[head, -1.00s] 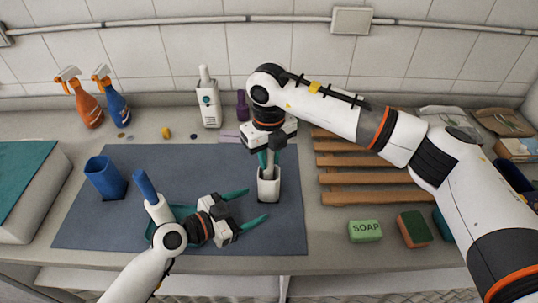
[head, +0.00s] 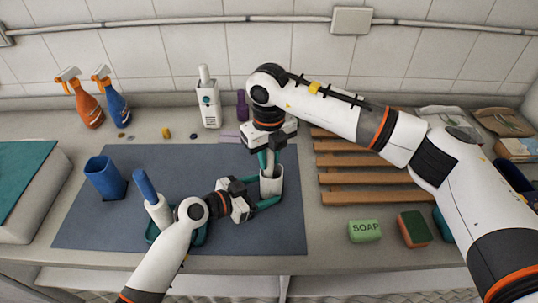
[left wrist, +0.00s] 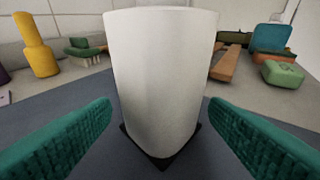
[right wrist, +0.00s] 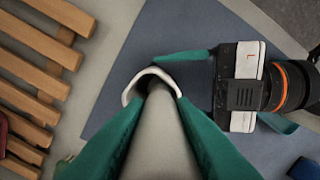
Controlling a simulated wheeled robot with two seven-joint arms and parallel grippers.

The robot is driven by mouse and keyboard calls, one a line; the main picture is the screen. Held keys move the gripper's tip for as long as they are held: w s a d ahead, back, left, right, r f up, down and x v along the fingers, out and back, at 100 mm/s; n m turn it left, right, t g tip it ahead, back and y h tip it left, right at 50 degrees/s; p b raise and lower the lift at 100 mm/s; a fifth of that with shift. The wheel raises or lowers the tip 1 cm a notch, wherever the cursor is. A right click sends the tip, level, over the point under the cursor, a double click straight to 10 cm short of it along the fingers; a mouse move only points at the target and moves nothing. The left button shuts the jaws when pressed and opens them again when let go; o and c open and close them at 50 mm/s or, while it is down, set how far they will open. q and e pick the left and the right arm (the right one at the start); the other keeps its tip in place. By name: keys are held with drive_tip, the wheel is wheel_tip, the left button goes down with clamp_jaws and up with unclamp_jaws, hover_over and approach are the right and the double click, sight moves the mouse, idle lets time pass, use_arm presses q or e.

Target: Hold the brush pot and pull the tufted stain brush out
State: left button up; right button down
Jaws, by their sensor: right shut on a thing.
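The white brush pot (head: 271,184) stands upright on the grey-blue mat at its right part. It fills the middle of the left wrist view (left wrist: 165,80), and its rim shows in the right wrist view (right wrist: 150,80). My left gripper (head: 264,193) is open, with one teal finger on each side of the pot; I cannot tell whether they touch it. The brush's pale grey handle (right wrist: 160,135) rises from the pot. My right gripper (head: 267,160) points down above the pot, shut on this handle. The brush's tufted end is hidden inside the pot.
A blue cup (head: 104,178) and a blue-handled white item (head: 155,205) at a teal tray are on the left. A wooden rack (head: 350,180), green soap (head: 364,231) and a sponge (head: 414,228) are right. Bottles line the back. The mat's back middle is clear.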

use_arm(q)
drive_tip(key=shift+w+d+f, duration=0.2)
drive_tip(key=shift+w+d, duration=0.15)
drive_tip(key=shift+d, duration=0.2)
drive_tip(key=shift+c, duration=1.1)
drive_tip(key=o, duration=0.9)
drive_tip(key=c, duration=1.1)
drive_tip(key=shift+c, duration=0.2)
